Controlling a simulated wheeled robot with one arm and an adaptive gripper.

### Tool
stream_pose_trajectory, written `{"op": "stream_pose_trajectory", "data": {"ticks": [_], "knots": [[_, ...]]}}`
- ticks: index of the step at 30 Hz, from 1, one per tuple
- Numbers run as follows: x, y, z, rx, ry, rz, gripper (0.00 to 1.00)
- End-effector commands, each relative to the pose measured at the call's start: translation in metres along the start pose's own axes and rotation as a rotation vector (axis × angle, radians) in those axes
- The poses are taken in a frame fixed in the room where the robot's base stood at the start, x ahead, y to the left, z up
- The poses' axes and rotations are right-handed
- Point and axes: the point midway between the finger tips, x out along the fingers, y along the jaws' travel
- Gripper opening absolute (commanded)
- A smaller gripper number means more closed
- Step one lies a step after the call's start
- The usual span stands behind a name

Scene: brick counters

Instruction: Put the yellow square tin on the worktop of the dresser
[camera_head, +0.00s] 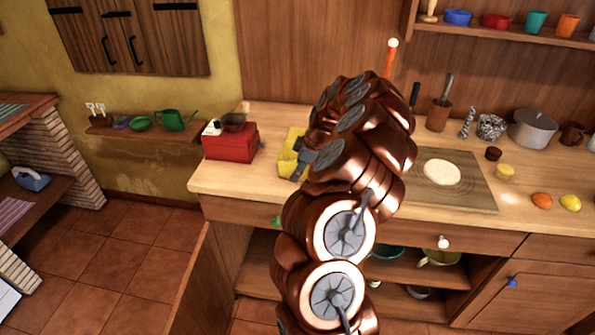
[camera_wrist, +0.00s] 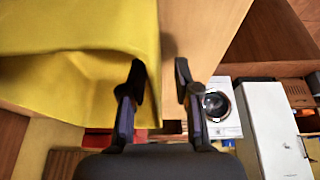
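The yellow square tin (camera_head: 286,163) is on the wooden worktop (camera_head: 262,118) of the dresser, partly hidden behind my arm in the head view. It fills the upper left of the wrist view (camera_wrist: 75,40), where its open side or rim shows. My gripper (camera_head: 303,160) is at the tin's right side, mostly covered by my arm in the head view. In the wrist view my gripper (camera_wrist: 161,80) has its fingers apart. The left finger overlaps the yellow wall and the right finger is beyond its edge, with a gap of wood between. I cannot tell whether the left finger touches the tin.
A red box-like appliance (camera_head: 230,142) stands left of the tin. A board (camera_head: 470,192) with dough (camera_head: 441,172) lies to the right. An orange (camera_head: 541,201), a lemon (camera_head: 570,203) and a pot (camera_head: 533,129) are further right. The worktop's front left is bare.

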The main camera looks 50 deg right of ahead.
Motion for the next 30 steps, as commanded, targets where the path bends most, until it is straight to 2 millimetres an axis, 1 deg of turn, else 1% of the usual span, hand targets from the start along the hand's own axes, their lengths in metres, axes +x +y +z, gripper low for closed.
{"op": "stream_pose_trajectory", "data": {"ticks": [4, 8, 11, 15, 21, 24, 30], "knots": [[-0.002, 0.000, -0.001, 0.000, 0.000, 0.000, 0.31], [-0.008, 0.001, -0.001, 0.000, 0.001, 0.003, 0.31], [-0.022, 0.002, 0.000, 0.000, 0.002, 0.006, 0.31], [-0.051, 0.003, 0.000, 0.001, 0.001, 0.010, 0.31], [-0.088, 0.001, 0.000, 0.000, 0.000, 0.004, 0.31], [-0.102, 0.002, 0.000, 0.001, 0.000, 0.005, 0.31], [-0.118, 0.000, -0.001, 0.000, 0.000, 0.000, 0.31]]}}
